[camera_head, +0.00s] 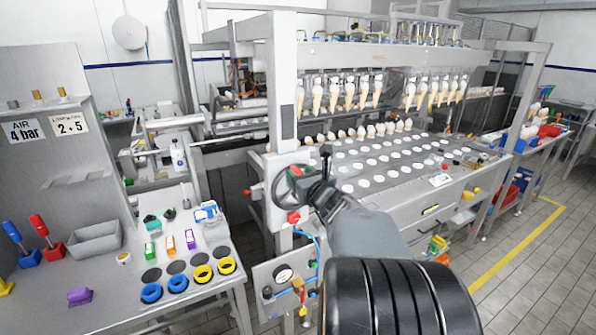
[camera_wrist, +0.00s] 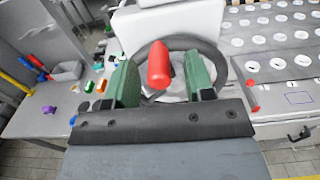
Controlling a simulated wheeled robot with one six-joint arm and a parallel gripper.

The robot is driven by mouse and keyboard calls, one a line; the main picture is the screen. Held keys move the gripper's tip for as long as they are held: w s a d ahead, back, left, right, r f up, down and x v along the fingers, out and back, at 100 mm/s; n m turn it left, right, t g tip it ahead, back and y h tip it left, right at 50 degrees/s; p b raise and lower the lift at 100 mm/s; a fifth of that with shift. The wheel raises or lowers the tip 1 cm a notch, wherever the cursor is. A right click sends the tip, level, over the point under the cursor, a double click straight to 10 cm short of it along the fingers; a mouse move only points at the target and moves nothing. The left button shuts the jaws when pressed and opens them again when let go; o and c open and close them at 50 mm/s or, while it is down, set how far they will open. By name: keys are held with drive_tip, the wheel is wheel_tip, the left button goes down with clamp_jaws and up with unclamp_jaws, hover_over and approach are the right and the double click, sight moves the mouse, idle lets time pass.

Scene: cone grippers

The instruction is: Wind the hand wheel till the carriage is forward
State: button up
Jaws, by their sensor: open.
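The hand wheel (camera_head: 279,192) is a dark ring on the pale post at the front of the machine. In the wrist view its rim (camera_wrist: 218,62) arches behind my gripper. A red handle (camera_wrist: 160,62) stands out from the wheel towards the camera. My gripper (camera_wrist: 162,80) is open, with one green finger on each side of the handle. A gap shows on both sides, so the fingers look clear of it. In the head view my gripper (camera_head: 307,182) partly covers the wheel. Cone holders (camera_head: 345,77) hang above the machine bed; I cannot tell which part is the carriage.
The perforated bed (camera_head: 400,160) lies right of the wheel, with a row of cones behind. A gauge panel (camera_head: 284,275) is below the wheel. A bench (camera_head: 215,265) with coloured rings and blocks stands left. Tiled floor (camera_head: 540,260) is open at right.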

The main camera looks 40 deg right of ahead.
drive_tip(key=shift+w+d, duration=0.1)
drive_tip(key=shift+w, duration=0.7)
drive_tip(key=shift+c, duration=0.4)
clamp_jaws()
